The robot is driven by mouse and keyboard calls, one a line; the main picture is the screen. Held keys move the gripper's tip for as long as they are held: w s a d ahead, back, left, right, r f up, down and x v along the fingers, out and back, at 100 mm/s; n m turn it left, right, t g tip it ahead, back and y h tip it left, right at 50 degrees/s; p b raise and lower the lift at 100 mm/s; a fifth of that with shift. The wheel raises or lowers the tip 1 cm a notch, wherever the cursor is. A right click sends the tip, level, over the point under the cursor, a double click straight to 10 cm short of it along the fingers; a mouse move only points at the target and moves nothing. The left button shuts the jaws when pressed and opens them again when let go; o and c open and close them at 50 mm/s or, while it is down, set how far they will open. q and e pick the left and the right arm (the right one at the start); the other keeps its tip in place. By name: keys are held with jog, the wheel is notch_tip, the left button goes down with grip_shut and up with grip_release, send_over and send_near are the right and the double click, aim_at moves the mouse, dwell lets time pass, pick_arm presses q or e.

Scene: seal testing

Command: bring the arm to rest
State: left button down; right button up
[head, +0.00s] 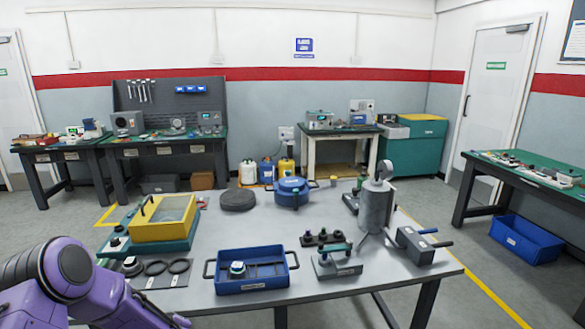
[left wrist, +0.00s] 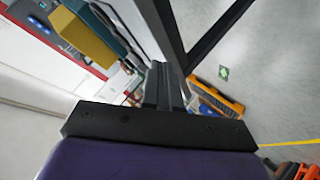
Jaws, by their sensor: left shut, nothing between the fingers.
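My purple left arm comes into the head view at the lower left, bent low beside the table's near left corner. Its gripper is outside that view. In the left wrist view my left gripper (left wrist: 163,72) shows with its dark fingers together and nothing seen between them. Beyond the fingers are dark bench legs and the grey floor, seen tilted. My right gripper is in neither view.
The grey table (head: 225,232) holds a blue tray (head: 252,286), a yellow-lidded box (head: 163,222), a blue round pot (head: 291,191), a grey cylinder (head: 375,207) and black rings (head: 179,266). A blue bin (head: 525,242) is on the floor at right.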

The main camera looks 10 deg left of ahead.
pick_arm(q)
jog(key=s+d+f+m+h+b, duration=0.2)
jog(key=s+d+f+m+h, duration=0.2)
jog(key=s+d+f+m, duration=0.55)
jog(key=s+d+f+m+g+h+b, duration=0.1)
jog(key=s+d+f+g, duration=0.1)
jog(key=s, duration=0.8)
jog(key=s+d+f+m+g, duration=0.1)
jog(key=s+d+f+g, duration=0.1)
jog(key=s+d, duration=0.4)
jog(key=s+f, duration=0.1)
jog(key=s, duration=0.3)
jog(key=shift+s+f+h+b, duration=0.3)
jog(key=shift+f+h+b, duration=0.05)
jog(key=shift+f+h, duration=0.05)
